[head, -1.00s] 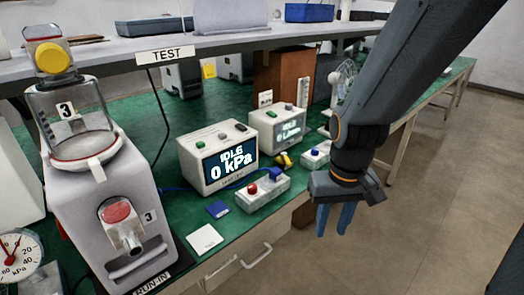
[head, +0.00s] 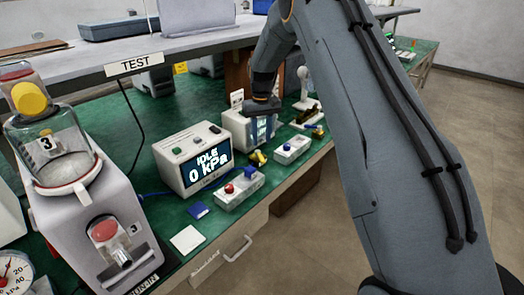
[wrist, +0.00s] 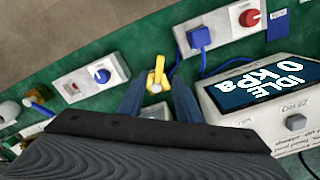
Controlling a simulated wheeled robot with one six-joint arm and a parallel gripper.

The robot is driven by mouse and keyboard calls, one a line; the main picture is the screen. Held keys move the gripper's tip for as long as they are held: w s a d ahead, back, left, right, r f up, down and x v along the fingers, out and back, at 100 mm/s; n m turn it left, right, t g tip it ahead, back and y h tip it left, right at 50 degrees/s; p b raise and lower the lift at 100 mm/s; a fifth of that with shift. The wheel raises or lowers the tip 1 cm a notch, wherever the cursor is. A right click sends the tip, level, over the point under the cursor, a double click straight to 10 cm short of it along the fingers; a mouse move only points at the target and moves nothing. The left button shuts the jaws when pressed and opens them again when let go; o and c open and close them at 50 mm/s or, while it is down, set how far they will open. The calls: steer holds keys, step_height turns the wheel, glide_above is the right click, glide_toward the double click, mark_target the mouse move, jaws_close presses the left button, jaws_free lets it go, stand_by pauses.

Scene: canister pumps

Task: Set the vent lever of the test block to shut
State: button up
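My gripper (head: 262,128) hangs over the green bench, in front of the second display box. In the wrist view my gripper (wrist: 158,88) has its two blue fingers apart with nothing held. A small yellow lever-like piece (wrist: 157,73) shows between and beyond the fingertips; in the head view this yellow piece (head: 257,158) is low on the bench between two white blocks. One white block (head: 239,189) has a red knob and a blue plug. The other white block (head: 292,150) has a blue knob. Which part is the vent lever is not labelled legibly.
A display box (head: 193,158) reading "IDLE 0 kPa" stands left of my gripper. The second display box (head: 236,130) is close behind my fingers. A shelf (head: 90,62) marked TEST runs above. A pump with a canister (head: 80,200) stands at left.

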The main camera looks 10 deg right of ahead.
mark_target(261, 157)
steer(key=shift+w+f, duration=0.25)
steer(key=shift+f, duration=0.3)
steer(key=shift+f+p, duration=1.4)
steer(key=shift+f, duration=2.05)
jaws_close()
